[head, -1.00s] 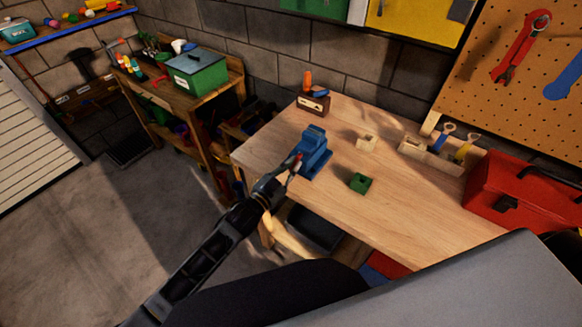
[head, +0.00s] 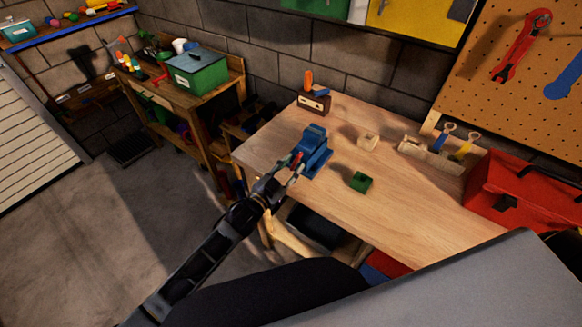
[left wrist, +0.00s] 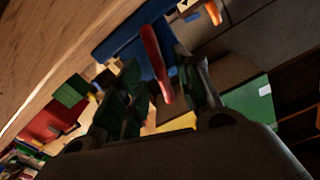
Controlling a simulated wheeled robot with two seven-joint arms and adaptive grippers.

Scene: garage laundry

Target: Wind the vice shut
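The blue vice (head: 315,152) stands at the near left edge of the wooden workbench (head: 400,215). Its red handle (head: 297,158) is on the side facing my left gripper (head: 283,172). The left gripper is open, its fingers spread just short of the vice. In the left wrist view the red handle (left wrist: 157,62) runs between the two fingers (left wrist: 160,85), with the blue vice body (left wrist: 130,38) behind it. Whether a finger touches the handle I cannot tell. My right gripper is not in view.
A green block (head: 361,181) and a pale block (head: 368,141) lie right of the vice. A brown box with an orange-handled tool (head: 313,100) stands behind it. A tool holder (head: 440,152) and red toolbox (head: 525,195) are at the right. The bench front is clear.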

